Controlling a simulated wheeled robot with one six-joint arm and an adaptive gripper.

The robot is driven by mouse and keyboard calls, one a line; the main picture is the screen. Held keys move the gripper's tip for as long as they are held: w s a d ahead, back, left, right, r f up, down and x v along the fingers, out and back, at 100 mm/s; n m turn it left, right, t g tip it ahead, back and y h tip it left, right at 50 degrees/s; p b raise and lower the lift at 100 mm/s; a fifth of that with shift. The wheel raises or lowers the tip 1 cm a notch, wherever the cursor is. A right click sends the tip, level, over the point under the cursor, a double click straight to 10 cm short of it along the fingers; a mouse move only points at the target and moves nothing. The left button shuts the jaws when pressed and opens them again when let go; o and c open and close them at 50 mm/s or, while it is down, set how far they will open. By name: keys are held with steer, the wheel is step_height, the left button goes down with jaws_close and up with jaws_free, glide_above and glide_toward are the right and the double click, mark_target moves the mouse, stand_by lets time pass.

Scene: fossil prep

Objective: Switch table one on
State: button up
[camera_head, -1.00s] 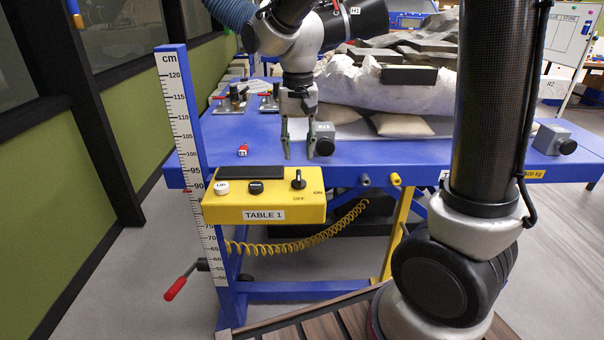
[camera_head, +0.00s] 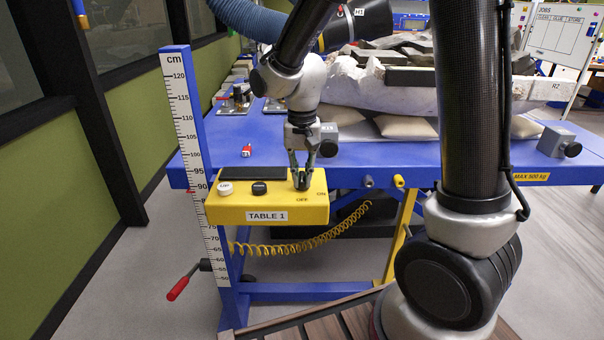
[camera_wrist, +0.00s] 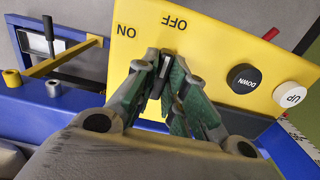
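The yellow control box (camera_head: 235,212) labelled TABLE 1 is fixed at the front left of the blue table. On it are a white UP button (camera_head: 225,188), a black DOWN button (camera_head: 259,188) and a black rotary switch (camera_wrist: 163,68) marked OFF and ON. My gripper (camera_head: 301,186) points down over the switch, its fingers closed in on the knob from both sides. In the wrist view, the green-padded fingers flank the knob and hide much of it. A dark display panel (camera_head: 254,173) sits behind the buttons.
A measuring post (camera_head: 187,130) marked in cm stands left of the box. A small red item (camera_head: 246,150) and a grey block (camera_head: 329,139) lie on the blue table (camera_head: 400,155) behind. A coiled yellow cable (camera_head: 300,245) hangs below the box.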

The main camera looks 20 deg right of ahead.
mark_target(302, 176)
steer(key=shift+n, duration=0.4)
jaws_close()
steer(key=n, duration=1.1)
stand_by(0.5)
steer(key=o, duration=0.7)
jaws_free()
step_height(302, 176, up, 12)
